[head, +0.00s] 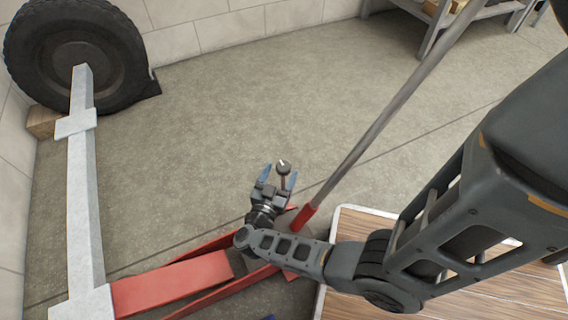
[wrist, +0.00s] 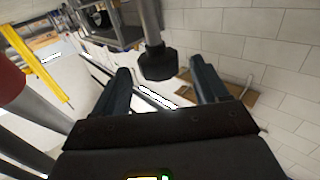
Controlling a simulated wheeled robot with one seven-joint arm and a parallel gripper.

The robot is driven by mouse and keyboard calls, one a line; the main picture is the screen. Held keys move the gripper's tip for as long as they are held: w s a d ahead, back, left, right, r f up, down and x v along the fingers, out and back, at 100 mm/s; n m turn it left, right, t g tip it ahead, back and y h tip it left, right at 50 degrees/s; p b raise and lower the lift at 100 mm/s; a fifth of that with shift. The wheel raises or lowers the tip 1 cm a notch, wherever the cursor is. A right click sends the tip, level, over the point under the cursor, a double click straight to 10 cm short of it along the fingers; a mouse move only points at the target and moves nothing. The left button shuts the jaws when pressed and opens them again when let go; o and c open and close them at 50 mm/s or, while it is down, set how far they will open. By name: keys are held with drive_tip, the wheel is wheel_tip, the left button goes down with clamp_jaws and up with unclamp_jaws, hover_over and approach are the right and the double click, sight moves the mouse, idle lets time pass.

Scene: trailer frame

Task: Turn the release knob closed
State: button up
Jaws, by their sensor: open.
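The release knob (head: 284,166) is a small dark round cap with a light mark on top, on a short stem. In the wrist view the dark faceted knob (wrist: 157,63) hangs from a grey rod, between and slightly beyond my fingertips. My gripper (head: 280,172) is open, with its two blue-grey fingers on either side of the knob in the head view. Both fingers also show in the wrist view, spread apart with gaps to the knob. I see no contact, and the exact depth between knob and fingertips is hard to tell.
A red floor jack (head: 172,286) lies low beneath my arm, with a long grey handle (head: 385,117) slanting up right. A grey trailer beam (head: 86,210) and a tire (head: 75,50) stand at left. Wooden boards (head: 455,300) lie at lower right.

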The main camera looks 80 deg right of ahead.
sight(281, 172)
drive_tip(key=shift+w+a, duration=0.1)
drive_tip(key=shift+a, duration=1.35)
drive_tip(key=s+a+r+n+t+y, duration=0.1)
drive_tip(key=a+r+n+t, duration=0.1)
drive_tip(key=a+r+t, duration=0.3)
drive_tip(key=a+r+n+t+y, duration=0.1)
drive_tip(key=a+r+n+t, duration=0.1)
drive_tip(key=a+t, duration=0.45)
drive_tip(key=s+a+r+n+t+y, duration=0.3)
drive_tip(key=s+a+r+n+y, duration=0.25)
drive_tip(key=r, duration=0.25)
drive_tip(key=s+a+r+n+t+y, duration=0.45)
drive_tip(key=r+y, duration=0.25)
drive_tip(key=r, duration=0.2)
wheel_tip(281, 172, up, 37)
drive_tip(key=s+n+g+y+p, duration=0.3)
drive_tip(key=n+p, duration=0.1)
drive_tip(key=p, duration=2.6)
drive_tip(key=shift+d+f+n+p, duration=0.2)
drive_tip(key=shift+n+p, duration=0.2)
drive_tip(key=shift+y, duration=0.25)
